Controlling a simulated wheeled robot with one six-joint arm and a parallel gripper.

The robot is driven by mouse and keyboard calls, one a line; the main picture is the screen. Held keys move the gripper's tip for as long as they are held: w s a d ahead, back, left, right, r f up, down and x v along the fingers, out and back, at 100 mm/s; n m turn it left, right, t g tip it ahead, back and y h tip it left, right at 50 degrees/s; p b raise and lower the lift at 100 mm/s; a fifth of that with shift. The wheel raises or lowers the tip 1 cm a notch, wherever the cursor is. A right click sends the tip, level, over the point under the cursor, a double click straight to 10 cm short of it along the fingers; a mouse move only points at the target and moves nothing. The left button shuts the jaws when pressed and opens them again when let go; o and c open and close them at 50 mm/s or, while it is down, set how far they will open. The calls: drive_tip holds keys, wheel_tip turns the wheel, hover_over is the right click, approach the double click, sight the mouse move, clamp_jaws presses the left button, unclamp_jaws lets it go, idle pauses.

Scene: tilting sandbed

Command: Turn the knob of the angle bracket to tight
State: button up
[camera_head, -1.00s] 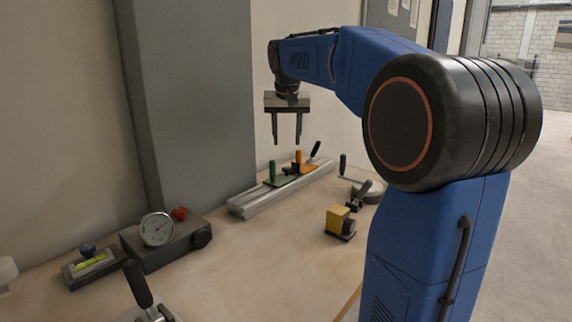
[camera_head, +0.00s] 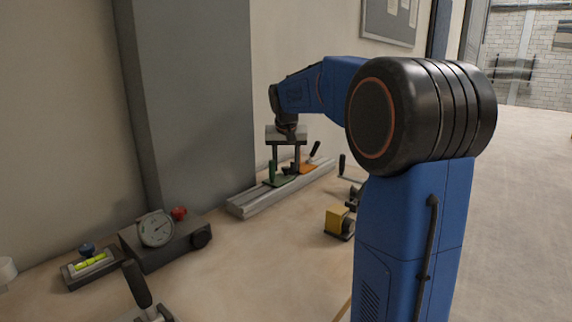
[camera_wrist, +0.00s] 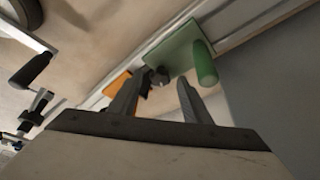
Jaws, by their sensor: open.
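My gripper (camera_head: 286,172) is open, pointing down over the rail against the wall; it also shows in the wrist view (camera_wrist: 160,82). A small black knob (camera_wrist: 153,77) lies between or just beyond its fingertips, beside a green plate (camera_wrist: 172,50) with a green handle (camera_wrist: 203,62). An orange plate (camera_wrist: 118,84) is on the other side of the knob. I take this knob to be that of the angle bracket, but its setting cannot be read. The fingers partly hide it in the head view, and I cannot tell whether they touch it.
The silver rail (camera_head: 247,207) carries these parts. A black handle (camera_head: 314,149) rises beside the orange plate (camera_head: 309,167). A yellow block (camera_head: 335,218) stands to the right front. A dial gauge (camera_head: 156,229) and a level (camera_head: 90,262) are at left. The middle of the bench is clear.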

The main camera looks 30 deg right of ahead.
drive_tip(key=c, duration=1)
